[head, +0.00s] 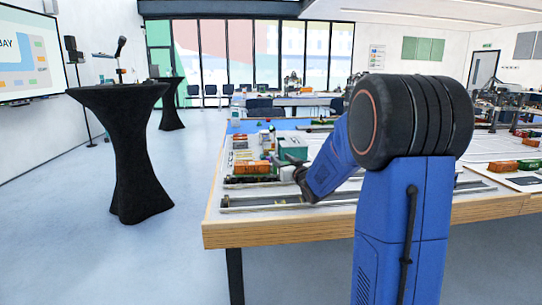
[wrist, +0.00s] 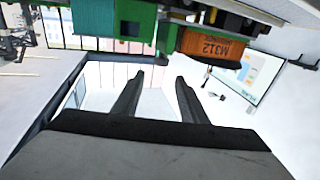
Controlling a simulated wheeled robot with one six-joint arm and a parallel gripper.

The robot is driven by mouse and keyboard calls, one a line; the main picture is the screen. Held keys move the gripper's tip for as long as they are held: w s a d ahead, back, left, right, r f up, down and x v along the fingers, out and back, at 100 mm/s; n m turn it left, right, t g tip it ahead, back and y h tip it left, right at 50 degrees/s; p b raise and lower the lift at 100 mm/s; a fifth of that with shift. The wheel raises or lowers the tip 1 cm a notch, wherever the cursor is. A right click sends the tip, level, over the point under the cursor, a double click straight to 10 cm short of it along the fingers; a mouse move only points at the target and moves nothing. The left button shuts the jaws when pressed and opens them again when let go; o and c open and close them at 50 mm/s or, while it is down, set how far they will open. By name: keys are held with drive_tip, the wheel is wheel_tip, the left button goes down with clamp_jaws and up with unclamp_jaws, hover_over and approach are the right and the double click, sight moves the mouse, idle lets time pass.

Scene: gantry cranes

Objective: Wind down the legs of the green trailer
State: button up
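A green box-shaped body (wrist: 133,20), perhaps the green trailer, hangs into the top of the tilted wrist view, with a brighter green part (wrist: 167,38) at its right end. Its legs cannot be made out. My gripper (wrist: 157,88) is open, its two dark fingers apart with nothing between them. The fingers point toward the green body and appear apart from it. In the head view a green box (head: 293,146) stands on the table just beyond my gripper, which is small and partly hidden by my arm there.
An orange container marked M312 (wrist: 212,46) sits right of the green body in the wrist view; an orange block (head: 252,167) shows in the head view. A rail (head: 250,202) runs along the table's front edge (head: 270,233). A black-draped standing table (head: 128,150) is at left, with clear floor between.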

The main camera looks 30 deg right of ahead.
drive_tip(key=w, duration=0.7)
drive_tip(key=w+f, duration=0.1)
drive_tip(key=w, duration=0.3)
drive_tip(key=shift+d, duration=0.3)
drive_tip(key=shift+c, duration=0.6)
clamp_jaws()
